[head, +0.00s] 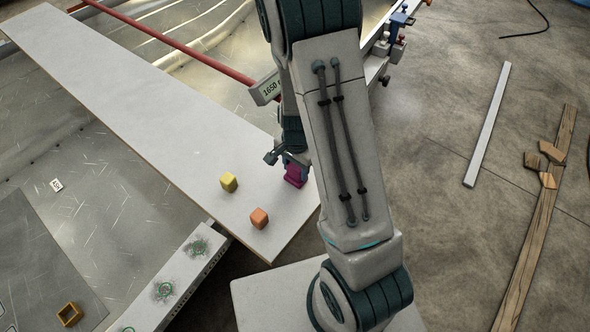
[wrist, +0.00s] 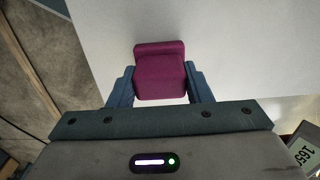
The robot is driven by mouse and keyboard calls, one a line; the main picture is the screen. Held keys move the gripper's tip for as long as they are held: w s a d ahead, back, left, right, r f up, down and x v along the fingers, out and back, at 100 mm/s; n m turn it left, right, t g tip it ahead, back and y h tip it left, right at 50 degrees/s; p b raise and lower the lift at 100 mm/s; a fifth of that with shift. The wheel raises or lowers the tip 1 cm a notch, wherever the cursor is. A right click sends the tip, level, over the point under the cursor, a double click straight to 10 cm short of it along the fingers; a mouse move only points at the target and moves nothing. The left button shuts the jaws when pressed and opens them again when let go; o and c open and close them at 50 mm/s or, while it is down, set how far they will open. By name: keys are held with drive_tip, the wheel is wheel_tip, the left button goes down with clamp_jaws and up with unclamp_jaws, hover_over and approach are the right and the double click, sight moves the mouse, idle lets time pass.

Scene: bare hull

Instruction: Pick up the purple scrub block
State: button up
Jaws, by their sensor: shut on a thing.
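The purple scrub block (head: 294,175) is at the right edge of the long white board, under my gripper. It also shows in the wrist view (wrist: 160,70), between the two blue fingers. My gripper (head: 286,160) is shut on the block, one finger at each side; it also shows in the wrist view (wrist: 160,88). My arm covers part of the area to the right of the block in the head view. Whether the block touches the board or is just above it, I cannot tell.
A yellow block (head: 228,182) and an orange block (head: 259,218) stand on the white board (head: 130,90), left of the purple one. A red bar (head: 170,42) runs behind the board. Wooden planks (head: 540,220) lie on the floor at right.

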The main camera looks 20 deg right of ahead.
drive_tip(key=shift+r, duration=0.65)
wheel_tip(320, 180, up, 3)
drive_tip(key=shift+p, duration=0.3)
drive_tip(key=s+d+r, duration=0.6)
drive_tip(key=d, duration=0.4)
drive_tip(key=shift+r, duration=0.3)
